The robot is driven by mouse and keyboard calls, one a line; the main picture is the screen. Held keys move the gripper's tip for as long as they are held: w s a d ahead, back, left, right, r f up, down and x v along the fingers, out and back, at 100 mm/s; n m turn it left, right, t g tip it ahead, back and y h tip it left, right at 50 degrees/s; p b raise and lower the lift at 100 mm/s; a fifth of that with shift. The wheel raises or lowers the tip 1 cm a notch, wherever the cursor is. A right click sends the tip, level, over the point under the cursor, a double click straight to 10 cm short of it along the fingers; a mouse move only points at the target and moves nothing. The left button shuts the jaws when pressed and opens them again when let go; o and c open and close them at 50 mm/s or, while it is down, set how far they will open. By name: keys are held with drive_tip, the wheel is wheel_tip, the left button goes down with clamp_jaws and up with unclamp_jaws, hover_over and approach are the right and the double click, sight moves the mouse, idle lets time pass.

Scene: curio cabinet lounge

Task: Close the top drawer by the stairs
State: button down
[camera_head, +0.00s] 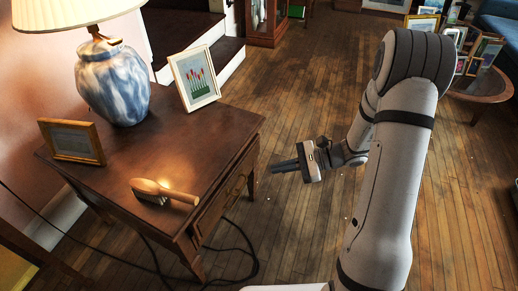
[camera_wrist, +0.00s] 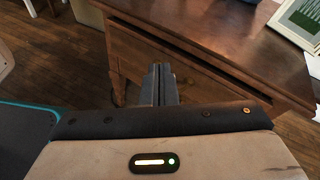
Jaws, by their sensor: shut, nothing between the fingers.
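A dark wooden side table (camera_head: 150,140) stands left in the head view, near the dark stairs (camera_head: 190,30) with white risers. Its drawer front (camera_head: 225,196), with a metal handle, is on the side facing my arm. The drawer front also shows in the wrist view (camera_wrist: 185,75), below the tabletop edge. I cannot tell clearly how far the drawer stands out. My gripper (camera_head: 272,167) is shut and empty, to the right of the table and pointing toward the drawer side. In the wrist view its closed fingers (camera_wrist: 159,70) overlap the drawer front; contact cannot be told.
On the tabletop are a blue-and-white lamp (camera_head: 113,82), two picture frames (camera_head: 196,78) (camera_head: 72,141) and a wooden-handled brush (camera_head: 163,193). A black cable (camera_head: 240,240) lies on the floor beside the table. A round table (camera_head: 483,88) with frames stands at right. Open floor lies between.

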sight(250, 149)
drive_tip(key=w+d+f+m+t+y, duration=0.1)
drive_tip(key=w+d+f+m+t, duration=0.5)
drive_tip(key=w+f+m+t, duration=0.25)
drive_tip(key=b+x, duration=0.1)
drive_tip(key=x, duration=0.3)
drive_tip(key=b+x, duration=0.1)
drive_tip(key=x, duration=0.3)
drive_tip(key=b+x, duration=0.1)
drive_tip(key=x, duration=0.3)
drive_tip(key=shift+s+a+f, duration=0.2)
drive_tip(key=shift+a+f, duration=0.05)
drive_tip(key=shift+a, duration=0.2)
drive_tip(key=shift+w+a+r, duration=0.15)
drive_tip(key=shift+w+a, duration=0.15)
drive_tip(key=shift+a, duration=0.2)
